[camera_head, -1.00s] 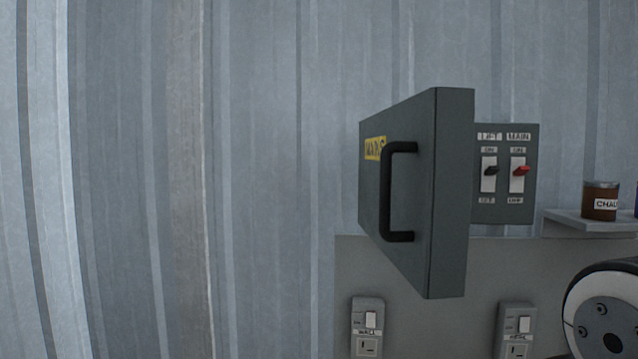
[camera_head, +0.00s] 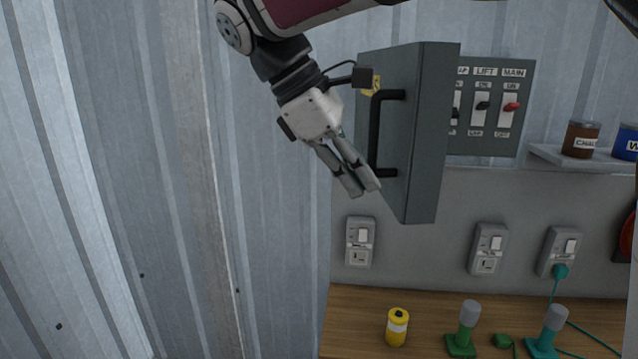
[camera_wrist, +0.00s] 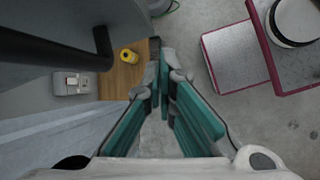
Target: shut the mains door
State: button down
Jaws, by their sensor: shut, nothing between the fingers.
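The mains door (camera_head: 425,130) is grey and stands open, swung out from the switch panel (camera_head: 492,105) on the wall. A black bar handle (camera_head: 374,135) is on its outer face, with a yellow label (camera_head: 367,85) partly hidden by my wrist. My gripper (camera_head: 366,190) is shut and empty, pointing down, just left of the handle's lower end in the head view. Whether it touches the door cannot be told. In the wrist view, my gripper (camera_wrist: 164,72) has its fingertips together, and the dark handle (camera_wrist: 60,45) crosses the upper left.
Below is a wooden bench (camera_head: 350,310) with a yellow canister (camera_head: 397,327) and green-based items (camera_head: 466,330). Sockets (camera_head: 360,242) line the wall. A shelf (camera_head: 560,155) with a brown tin (camera_head: 581,138) is at right. The corrugated wall at left is clear.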

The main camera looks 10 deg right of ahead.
jog(key=w+a+r+n+h+p, duration=0.2)
jog(key=w+a+r+n, duration=0.1)
jog(key=a, duration=0.4)
jog(key=p, duration=0.4)
send_near(396, 216)
notch_tip(396, 216, down, 3)
jog(key=d, duration=0.1)
jog(key=shift+d+f+n, duration=0.15)
jog(key=shift+d, duration=0.35)
jog(key=shift+d+f+n, duration=0.15)
jog(key=shift+d, duration=0.35)
jog(key=shift+w, duration=0.1)
